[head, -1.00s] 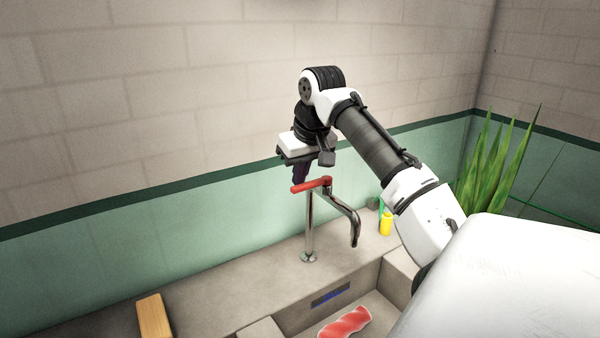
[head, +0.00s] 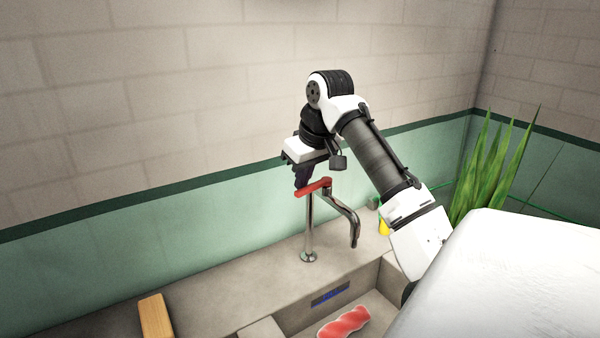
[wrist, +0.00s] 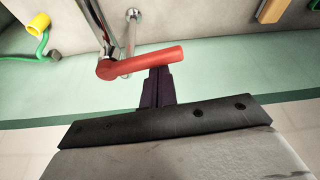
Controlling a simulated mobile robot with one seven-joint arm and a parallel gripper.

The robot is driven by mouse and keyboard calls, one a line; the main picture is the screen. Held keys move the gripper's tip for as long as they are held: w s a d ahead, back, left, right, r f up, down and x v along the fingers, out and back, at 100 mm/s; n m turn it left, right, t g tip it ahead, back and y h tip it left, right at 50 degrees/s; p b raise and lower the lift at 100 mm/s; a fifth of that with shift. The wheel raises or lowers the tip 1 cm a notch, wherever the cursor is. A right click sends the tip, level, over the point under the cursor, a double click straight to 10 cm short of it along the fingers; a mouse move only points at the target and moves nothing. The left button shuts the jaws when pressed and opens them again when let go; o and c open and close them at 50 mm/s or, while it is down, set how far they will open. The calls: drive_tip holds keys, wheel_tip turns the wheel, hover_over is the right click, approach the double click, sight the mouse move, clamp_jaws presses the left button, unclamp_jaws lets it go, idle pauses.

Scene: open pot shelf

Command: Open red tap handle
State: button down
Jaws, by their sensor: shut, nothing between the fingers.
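The red tap handle (head: 313,187) sits on top of a chrome tap (head: 309,228), with the spout bending down to the right. In the wrist view the handle (wrist: 142,62) lies roughly level across the picture, its pivot end at the left. My gripper (head: 302,182) points down just behind the handle, at its free end. In the wrist view my gripper's dark fingers (wrist: 158,84) are shut together with nothing between them. Their tips are right beside the handle's free half; I cannot tell whether they touch it.
A sink basin with a red-and-white item (head: 344,322) lies below the tap. A yellow object (head: 384,228) stands to the right, partly behind my arm. A wooden block (head: 155,316) is at the lower left. A green-tiled wall rises close behind, and a plant (head: 490,165) stands at the right.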

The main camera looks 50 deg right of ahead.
sight(323, 183)
drive_tip(key=shift+s+a+r+p, duration=0.1)
drive_tip(key=shift+s+a+p, duration=0.05)
drive_tip(key=shift+s+p, duration=0.45)
drive_tip(key=shift+s+a+r+p, duration=0.1)
drive_tip(key=shift+s+p, duration=0.45)
drive_tip(key=shift+s, duration=0.05)
drive_tip(key=s+n+p, duration=0.1)
drive_tip(key=s+n+y+p, duration=0.1)
drive_tip(key=n+p, duration=0.1)
drive_tip(key=shift+s+d+f, duration=0.1)
drive_tip(key=shift+s+d, duration=0.25)
drive_tip(key=shift+d, duration=0.05)
drive_tip(key=shift+s+d+f+p, duration=0.1)
drive_tip(key=shift+s+d+p, duration=0.25)
drive_tip(key=shift+s, duration=0.1)
drive_tip(key=shift+s+d, duration=0.1)
drive_tip(key=shift+s, duration=0.05)
